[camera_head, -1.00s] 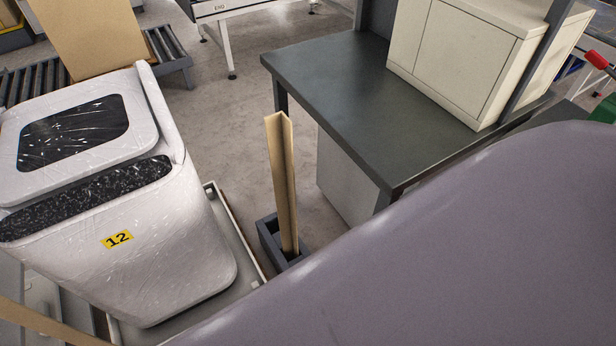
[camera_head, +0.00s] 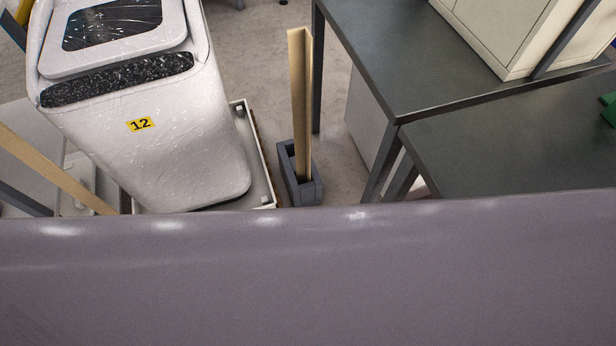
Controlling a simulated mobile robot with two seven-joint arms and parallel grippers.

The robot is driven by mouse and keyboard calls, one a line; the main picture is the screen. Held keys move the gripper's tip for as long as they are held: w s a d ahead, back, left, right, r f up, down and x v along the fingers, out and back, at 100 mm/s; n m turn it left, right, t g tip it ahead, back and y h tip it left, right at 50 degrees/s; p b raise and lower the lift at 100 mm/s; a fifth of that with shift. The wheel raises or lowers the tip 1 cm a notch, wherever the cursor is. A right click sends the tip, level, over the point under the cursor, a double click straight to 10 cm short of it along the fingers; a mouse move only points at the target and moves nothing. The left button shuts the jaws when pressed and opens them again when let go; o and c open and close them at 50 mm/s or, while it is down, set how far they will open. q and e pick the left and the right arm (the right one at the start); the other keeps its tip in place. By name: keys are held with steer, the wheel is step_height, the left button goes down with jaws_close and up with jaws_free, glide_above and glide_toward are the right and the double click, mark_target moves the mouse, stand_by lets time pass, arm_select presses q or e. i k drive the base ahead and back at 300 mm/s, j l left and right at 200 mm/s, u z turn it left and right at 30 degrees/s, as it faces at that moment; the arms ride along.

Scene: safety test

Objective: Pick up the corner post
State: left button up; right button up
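A tan corner post (camera_head: 300,105) with an angled L-shaped profile stands upright in a dark grey open-topped holder (camera_head: 311,192) on the floor, near the middle of the head view. Its lower end is inside the holder and hidden. A second tan strip (camera_head: 58,170) slants across the left edge, and its lower end is hidden. Neither gripper is in view, so nothing shows as held. A smooth grey-purple surface, possibly part of my own body, fills the lower part of the view and hides what lies behind it.
A plastic-wrapped white appliance (camera_head: 160,165) with a yellow "12" label stands on a pale tray-like base (camera_head: 258,165) left of the post. A dark workbench (camera_head: 400,60) with a white cabinet (camera_head: 505,30) and another dark tabletop (camera_head: 510,150) are on the right. Bare floor (camera_head: 255,50) shows behind the post.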

mark_target(10, 141)
steer(key=u, duration=1.7)
